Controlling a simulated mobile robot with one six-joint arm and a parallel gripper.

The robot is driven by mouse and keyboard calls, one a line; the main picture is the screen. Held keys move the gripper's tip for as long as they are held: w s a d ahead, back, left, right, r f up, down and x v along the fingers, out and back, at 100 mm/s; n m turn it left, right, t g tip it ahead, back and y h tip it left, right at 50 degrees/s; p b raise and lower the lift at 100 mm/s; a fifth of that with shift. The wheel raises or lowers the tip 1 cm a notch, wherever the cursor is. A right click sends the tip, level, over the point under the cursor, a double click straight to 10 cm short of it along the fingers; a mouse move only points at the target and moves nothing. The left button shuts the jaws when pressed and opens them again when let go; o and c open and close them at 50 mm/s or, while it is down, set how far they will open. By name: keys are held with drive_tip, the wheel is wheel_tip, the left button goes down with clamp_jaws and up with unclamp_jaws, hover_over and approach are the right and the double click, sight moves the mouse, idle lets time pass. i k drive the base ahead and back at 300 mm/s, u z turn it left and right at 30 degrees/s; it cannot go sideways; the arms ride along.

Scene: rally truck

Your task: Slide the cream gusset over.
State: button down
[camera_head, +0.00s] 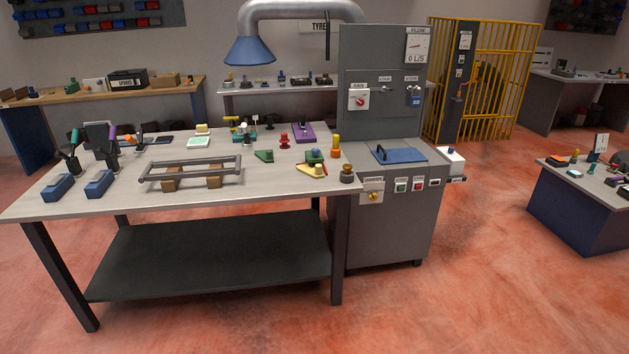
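A cream-yellow triangular plate, which looks like the cream gusset (312,171), lies flat near the right front edge of the steel bench (80,197). A red thin piece shows at its right tip, close to a dark round knob-like part (347,173). A green-and-blue part (314,156) stands just behind it. A green triangular plate (264,156) lies behind and left of it. My gripper is not in view.
A grey tube frame (190,169) rests on wooden blocks at the bench's middle. Two blue blocks (58,187) and upright clamp-like tools stand at the left. A grey control cabinet (385,215) adjoins the right end. Red floor in front is clear.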

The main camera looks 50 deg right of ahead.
sight(316, 172)
drive_tip(key=i, duration=0.95)
